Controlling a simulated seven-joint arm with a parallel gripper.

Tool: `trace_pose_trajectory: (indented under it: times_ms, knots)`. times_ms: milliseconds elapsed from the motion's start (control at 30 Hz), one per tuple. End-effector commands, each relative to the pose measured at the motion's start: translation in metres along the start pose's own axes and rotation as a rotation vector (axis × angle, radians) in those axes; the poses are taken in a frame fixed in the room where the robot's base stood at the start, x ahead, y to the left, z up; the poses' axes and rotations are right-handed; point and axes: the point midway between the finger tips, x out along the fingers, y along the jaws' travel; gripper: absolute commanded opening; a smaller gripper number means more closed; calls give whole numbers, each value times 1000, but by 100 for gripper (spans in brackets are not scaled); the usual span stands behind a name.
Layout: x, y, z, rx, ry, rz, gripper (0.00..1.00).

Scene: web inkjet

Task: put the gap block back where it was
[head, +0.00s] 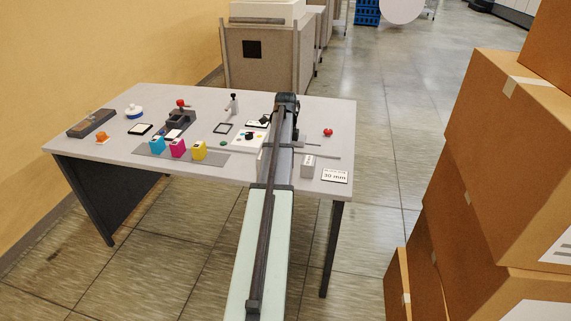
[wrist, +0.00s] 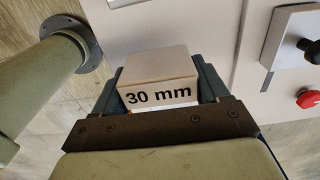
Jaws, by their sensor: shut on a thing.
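The gap block (wrist: 158,68) is a light grey block with "30 mm" in black on its near face. In the wrist view it sits between the two dark fingers of my gripper (wrist: 157,78), which is shut on it. A strip of table shows beyond it. In the head view my arm hides the fingers, and I cannot make out the held block there. A white card reading "30 mm" (head: 335,175) lies at the table's near right corner. A small grey box (head: 308,166) stands just left of the card.
The table (head: 225,108) holds cyan (head: 157,145), magenta (head: 177,148) and yellow (head: 199,150) cartridges on a grey mat. A red knob (head: 328,132) is at right; a red button (wrist: 306,98) shows in the wrist view. Cardboard boxes (head: 510,150) are stacked at right.

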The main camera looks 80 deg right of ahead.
Motion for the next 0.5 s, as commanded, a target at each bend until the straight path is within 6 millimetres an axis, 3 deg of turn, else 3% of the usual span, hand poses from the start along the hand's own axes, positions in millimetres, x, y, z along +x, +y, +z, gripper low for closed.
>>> trace_pose_trajectory:
  times_ms: [500]
  knots:
    - [49, 0, 0, 0, 0, 0, 37]
